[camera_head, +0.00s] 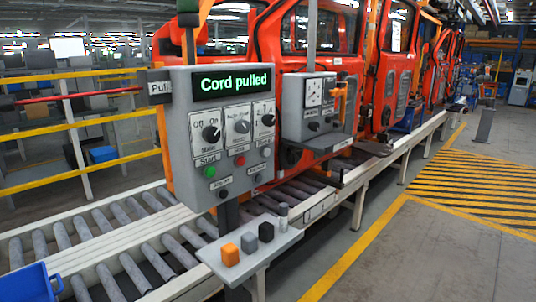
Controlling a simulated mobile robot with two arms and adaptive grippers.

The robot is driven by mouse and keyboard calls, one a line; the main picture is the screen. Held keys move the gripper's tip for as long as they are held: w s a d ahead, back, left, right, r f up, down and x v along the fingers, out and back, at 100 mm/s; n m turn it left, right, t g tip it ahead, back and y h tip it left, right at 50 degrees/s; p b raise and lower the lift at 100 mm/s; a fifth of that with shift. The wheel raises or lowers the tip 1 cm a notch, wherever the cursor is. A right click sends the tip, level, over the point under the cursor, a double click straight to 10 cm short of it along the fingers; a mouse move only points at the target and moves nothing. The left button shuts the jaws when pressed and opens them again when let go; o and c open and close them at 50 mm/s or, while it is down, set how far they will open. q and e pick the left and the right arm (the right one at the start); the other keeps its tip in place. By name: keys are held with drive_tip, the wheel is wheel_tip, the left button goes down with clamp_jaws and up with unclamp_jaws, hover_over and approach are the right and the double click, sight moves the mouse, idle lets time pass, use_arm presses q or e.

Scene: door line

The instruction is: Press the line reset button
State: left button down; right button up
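A grey control panel (218,135) stands on a post beside the roller conveyor. Its display (232,83) reads "Cord pulled" in green letters. Below it is a row of rotary switches, the left one (211,133) marked Off, On and Main. Under them are a green button (210,172) labelled Start, a red button (240,160), and a pale button (265,152) at the right whose small label I cannot read surely. Two dark buttons (223,194) sit lowest. A red cord (82,97) runs left from a "Pull" box (160,88). Neither gripper is in view.
A second control box (308,107) stands behind, before red car doors (394,60). A blue bin (30,284) is at lower left.

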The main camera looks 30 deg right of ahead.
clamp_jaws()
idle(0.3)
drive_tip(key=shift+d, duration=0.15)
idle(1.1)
